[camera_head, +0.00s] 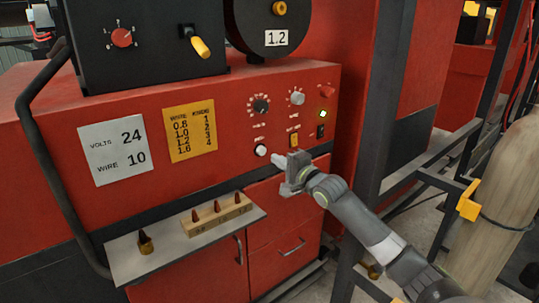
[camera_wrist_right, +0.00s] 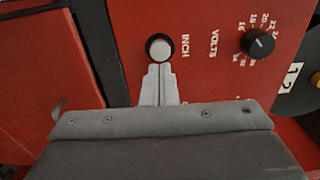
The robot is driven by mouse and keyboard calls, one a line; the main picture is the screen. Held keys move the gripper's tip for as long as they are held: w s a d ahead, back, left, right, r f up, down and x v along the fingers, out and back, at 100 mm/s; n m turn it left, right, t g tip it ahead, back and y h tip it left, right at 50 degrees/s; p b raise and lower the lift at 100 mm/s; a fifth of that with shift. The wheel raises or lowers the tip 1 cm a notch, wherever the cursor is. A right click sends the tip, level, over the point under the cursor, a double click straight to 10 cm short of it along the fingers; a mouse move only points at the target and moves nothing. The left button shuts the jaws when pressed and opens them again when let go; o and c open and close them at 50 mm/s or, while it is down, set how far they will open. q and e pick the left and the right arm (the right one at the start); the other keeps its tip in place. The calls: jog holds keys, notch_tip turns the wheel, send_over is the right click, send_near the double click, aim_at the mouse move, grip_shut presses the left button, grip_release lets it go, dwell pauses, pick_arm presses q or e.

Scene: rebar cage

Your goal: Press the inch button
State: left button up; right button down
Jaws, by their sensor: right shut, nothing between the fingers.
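The inch button (camera_head: 261,150) is a round white button in a dark ring at the lower left of the red control panel. In the right wrist view the button (camera_wrist_right: 160,48) has the label INCH beside it. My right gripper (camera_head: 276,157) is shut and empty, just to the right of the button in the head view. In the right wrist view its closed fingertips (camera_wrist_right: 160,68) lie at the button's lower edge in the picture. I cannot tell whether they touch it. My left gripper is not in view.
A black volts knob (camera_head: 259,105), a grey knob (camera_head: 296,97), a yellow switch (camera_head: 294,139) and a dark rocker switch (camera_head: 320,131) are close by on the panel. Below, a shelf (camera_head: 150,272) holds a wooden block (camera_head: 216,214) with tips.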

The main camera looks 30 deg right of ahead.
aim_at(263, 152)
jog(key=shift+w+a+p, duration=0.2)
jog(key=shift+w+p, duration=0.15)
jog(key=shift+w, duration=1.9)
